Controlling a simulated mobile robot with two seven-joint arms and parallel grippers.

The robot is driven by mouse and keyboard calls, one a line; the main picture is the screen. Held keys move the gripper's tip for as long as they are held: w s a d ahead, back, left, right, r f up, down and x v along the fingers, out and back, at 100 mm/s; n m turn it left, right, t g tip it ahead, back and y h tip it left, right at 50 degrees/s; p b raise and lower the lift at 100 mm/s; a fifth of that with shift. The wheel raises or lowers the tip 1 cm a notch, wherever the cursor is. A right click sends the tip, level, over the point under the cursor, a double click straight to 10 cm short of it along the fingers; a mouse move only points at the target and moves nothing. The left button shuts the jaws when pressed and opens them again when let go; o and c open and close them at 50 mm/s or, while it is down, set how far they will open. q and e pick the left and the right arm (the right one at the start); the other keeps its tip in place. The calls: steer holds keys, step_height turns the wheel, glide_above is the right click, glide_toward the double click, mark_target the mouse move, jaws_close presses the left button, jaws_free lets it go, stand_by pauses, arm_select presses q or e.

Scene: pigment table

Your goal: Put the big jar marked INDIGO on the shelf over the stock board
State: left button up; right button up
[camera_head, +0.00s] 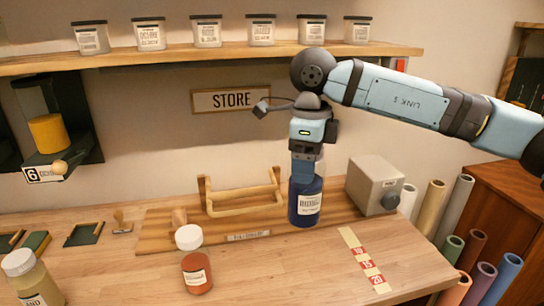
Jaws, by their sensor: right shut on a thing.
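A big dark-blue jar (305,207) with a white label stands upright at the wooden board's right part; its label is too small to read. My right gripper (306,172) points down from above and is shut on the jar's top, hiding most of its lid. I cannot tell whether the jar's base touches the board. The wooden stock board (155,243) lies on the table with a small name plate at its front edge. Above it, the wall shelf (225,54) bears a row of several clear labelled jars. My left gripper is not in view.
A wooden rack (240,204) stands left of the blue jar, a grey box (373,185) right of it. Coloured tubes (455,205) stand at right. A STORE sign (231,100) hangs below the shelf.

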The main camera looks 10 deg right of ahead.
steer(key=s+d+f+n, duration=0.35)
steer(key=f+n, duration=0.35)
steer(key=n, duration=0.5)
steer(key=s+d+f+n, duration=0.35)
steer(key=f+n, duration=0.45)
steer(key=n, duration=0.4)
steer(key=w+r+p, duration=0.3)
steer(key=r+p, duration=0.5)
steer(key=p, duration=0.5)
steer(key=shift+w+d, duration=0.2)
steer(key=shift+d, duration=0.15)
